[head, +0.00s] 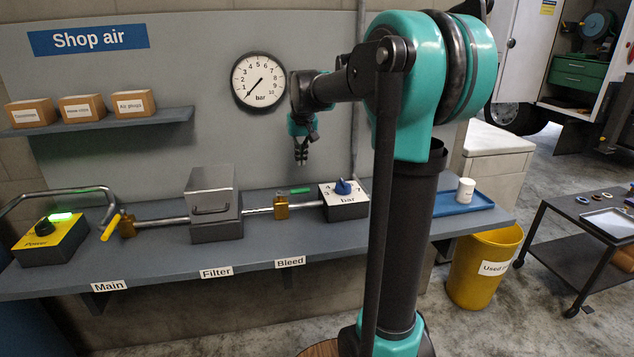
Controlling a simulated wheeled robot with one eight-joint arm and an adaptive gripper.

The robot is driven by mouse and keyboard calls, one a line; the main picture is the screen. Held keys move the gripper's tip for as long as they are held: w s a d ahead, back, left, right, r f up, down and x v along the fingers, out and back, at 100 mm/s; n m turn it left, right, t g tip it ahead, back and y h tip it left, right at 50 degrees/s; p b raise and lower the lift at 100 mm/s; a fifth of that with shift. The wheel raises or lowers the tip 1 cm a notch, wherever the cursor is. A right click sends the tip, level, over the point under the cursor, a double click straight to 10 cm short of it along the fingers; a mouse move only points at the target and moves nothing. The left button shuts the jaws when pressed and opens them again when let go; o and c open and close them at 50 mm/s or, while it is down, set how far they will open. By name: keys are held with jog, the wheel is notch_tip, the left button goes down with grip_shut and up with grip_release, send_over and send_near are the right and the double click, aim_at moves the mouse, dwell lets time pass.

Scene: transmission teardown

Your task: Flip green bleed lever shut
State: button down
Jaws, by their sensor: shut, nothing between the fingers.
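The green bleed lever (300,190) sits on a brass valve (281,207) on the pipe, above the Bleed label (290,262). The lever points right, roughly in line with the pipe. My gripper (301,160) is shut and empty. It points down in the air above the lever and appears apart from it. The gauge (259,81) on the wall behind has its needle pointing to the lower left, near the low end of the scale.
A yellow lever (111,228) stands at the Main valve, left of the filter box (214,205). A regulator box with a blue knob (343,187) stands just right of the bleed valve. A power box (50,237) with a lit green light is at far left.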

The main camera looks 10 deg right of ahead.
aim_at(294, 191)
jog(key=shift+d, duration=0.1)
jog(key=x, duration=1)
jog(key=shift+s+r, duration=0.2)
jog(key=shift+s, duration=0.8)
jog(key=shift+s+r, duration=0.2)
jog(key=shift+s, duration=0.8)
